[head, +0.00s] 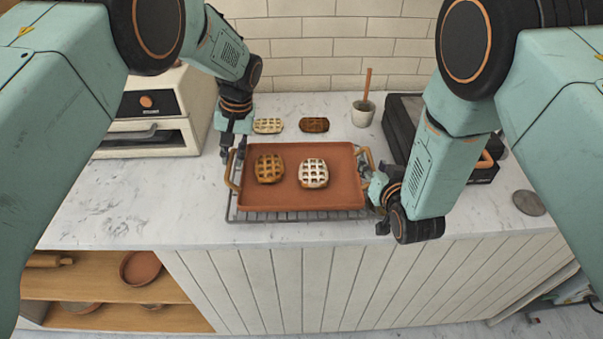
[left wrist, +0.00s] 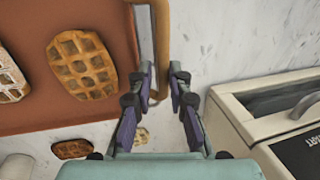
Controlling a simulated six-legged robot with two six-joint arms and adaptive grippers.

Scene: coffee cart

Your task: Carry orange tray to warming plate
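The orange tray (head: 290,196) lies level over a wire rack (head: 290,217) in the middle of the counter, with a browned waffle (head: 269,168) and a paler, white-topped waffle (head: 313,173) on it. My left gripper (head: 233,153) is at the tray's left handle (head: 231,182). In the left wrist view its fingers (left wrist: 162,72) stand apart on either side of the handle bar, with a gap between them. My right gripper (head: 376,193) is at the tray's right edge, by the right handle (head: 368,157); its fingers are partly hidden. I cannot tell which thing is the warming plate.
A cream oven (head: 150,128) stands at left, a dark appliance (head: 403,118) at back right. Two small waffle-shaped pieces, pale (head: 268,126) and dark (head: 314,125), lie behind the tray, near a cup (head: 363,113). A grey disc (head: 528,203) lies at right. The left front counter is clear.

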